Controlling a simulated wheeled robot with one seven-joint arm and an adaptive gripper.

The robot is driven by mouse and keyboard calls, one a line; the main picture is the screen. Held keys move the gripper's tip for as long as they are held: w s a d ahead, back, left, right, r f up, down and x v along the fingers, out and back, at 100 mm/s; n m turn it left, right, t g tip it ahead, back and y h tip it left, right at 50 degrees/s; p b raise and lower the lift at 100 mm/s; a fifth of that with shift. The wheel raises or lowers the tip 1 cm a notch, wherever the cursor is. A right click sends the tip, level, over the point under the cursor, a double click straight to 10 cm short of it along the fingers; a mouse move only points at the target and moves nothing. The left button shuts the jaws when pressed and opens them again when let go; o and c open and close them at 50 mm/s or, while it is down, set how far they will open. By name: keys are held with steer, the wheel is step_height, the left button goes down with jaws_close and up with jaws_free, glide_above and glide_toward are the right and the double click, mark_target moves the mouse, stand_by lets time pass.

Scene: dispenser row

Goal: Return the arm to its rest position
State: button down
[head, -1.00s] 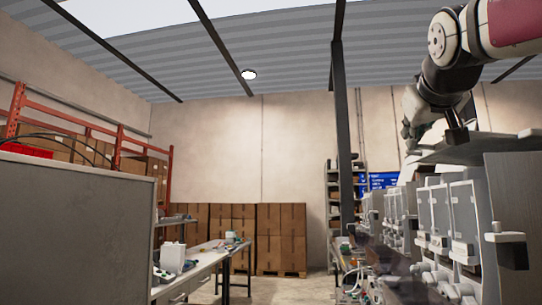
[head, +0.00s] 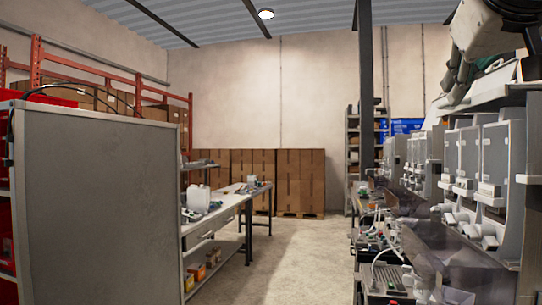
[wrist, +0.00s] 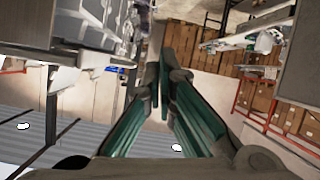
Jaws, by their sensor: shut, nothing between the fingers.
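My gripper (wrist: 159,78) shows in the wrist view with its two green-padded fingers pointing up the picture. The fingertips are together and nothing is between them. The wrist view is turned over, with the ceiling at the lower left. In the head view part of my arm (head: 490,40) is at the upper right corner, above the row of dispensers.
White-grey dispensers (head: 462,158) line the right side over a cluttered bench (head: 385,262). A grey cabinet (head: 95,205) stands at the left. A white worktable (head: 225,210) and stacked boxes (head: 300,180) are farther back. The floor (head: 290,265) between is clear.

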steer(key=s+a+f+g+y, duration=0.1)
steer(key=s+f, duration=0.4)
steer(key=f, duration=0.8)
steer(key=s+a+f+g+y, duration=0.1)
steer(key=s+a+f+g, duration=0.3)
steer(key=f, duration=0.9)
steer(key=s+a+f+g+y, duration=0.1)
steer(key=s+a+f+g, duration=0.2)
steer(key=f, duration=1)
steer(key=s+a, duration=0.1)
steer(key=s, duration=0.1)
steer(key=shift+s+f+n+y, duration=0.3)
steer(key=shift+f+n, duration=0.1)
